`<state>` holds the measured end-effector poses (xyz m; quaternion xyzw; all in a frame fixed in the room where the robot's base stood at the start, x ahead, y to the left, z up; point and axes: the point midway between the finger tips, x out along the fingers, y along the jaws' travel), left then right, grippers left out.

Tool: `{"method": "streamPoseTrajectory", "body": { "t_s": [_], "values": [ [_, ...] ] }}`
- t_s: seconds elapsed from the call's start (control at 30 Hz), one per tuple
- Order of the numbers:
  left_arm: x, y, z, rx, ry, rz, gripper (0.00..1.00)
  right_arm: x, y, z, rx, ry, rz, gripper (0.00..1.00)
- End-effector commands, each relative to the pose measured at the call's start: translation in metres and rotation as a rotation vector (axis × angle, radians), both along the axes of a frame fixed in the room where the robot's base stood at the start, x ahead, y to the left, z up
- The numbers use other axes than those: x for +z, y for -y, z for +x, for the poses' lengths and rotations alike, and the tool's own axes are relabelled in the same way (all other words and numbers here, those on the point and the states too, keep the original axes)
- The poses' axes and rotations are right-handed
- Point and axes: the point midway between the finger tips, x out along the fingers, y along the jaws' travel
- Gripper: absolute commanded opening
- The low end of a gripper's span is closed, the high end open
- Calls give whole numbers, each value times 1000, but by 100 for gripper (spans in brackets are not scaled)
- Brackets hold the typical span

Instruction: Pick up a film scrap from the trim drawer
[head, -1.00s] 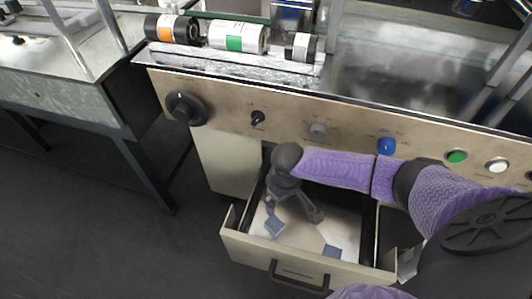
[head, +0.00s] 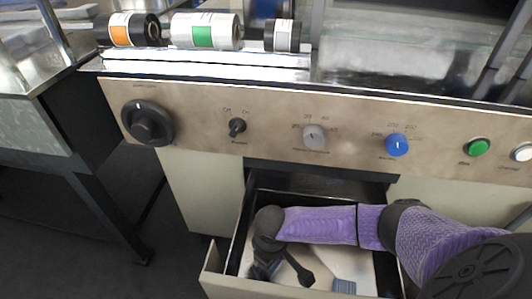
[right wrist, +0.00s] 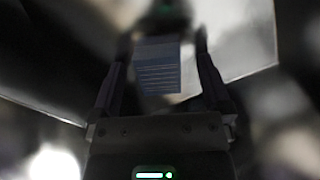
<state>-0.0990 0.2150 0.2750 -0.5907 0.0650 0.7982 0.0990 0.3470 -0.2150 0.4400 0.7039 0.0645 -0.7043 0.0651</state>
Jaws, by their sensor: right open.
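The trim drawer (head: 236,286) is pulled out below the machine's control panel. A blue film scrap (head: 344,286) lies on its pale floor at the bottom of the head view, right of my right gripper (head: 282,276). My right gripper points down into the drawer, fingers apart. In the right wrist view, a blue striped film scrap (right wrist: 158,72) shows between the two open fingers (right wrist: 163,50). I cannot tell whether either finger touches it. My left gripper is out of view.
The beige panel carries a black rotary knob (head: 147,123), a blue knob (head: 397,145) and a green button (head: 477,147). Rolls with orange (head: 128,30) and green (head: 206,31) labels lie above it. The drawer walls stand close around my right gripper.

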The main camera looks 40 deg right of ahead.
Motion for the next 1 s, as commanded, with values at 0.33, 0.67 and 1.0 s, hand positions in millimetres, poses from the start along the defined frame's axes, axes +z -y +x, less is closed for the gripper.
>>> {"method": "streamPoseTrajectory", "body": {
  "t_s": [0.33,0.67,1.0],
  "values": [
    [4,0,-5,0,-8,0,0,3,0,0,0,1,0,45],
    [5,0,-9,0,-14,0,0,3,0,0,0,1,0,2],
    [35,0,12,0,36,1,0,52,0,2,-1,11,1,2]
  ]
}}
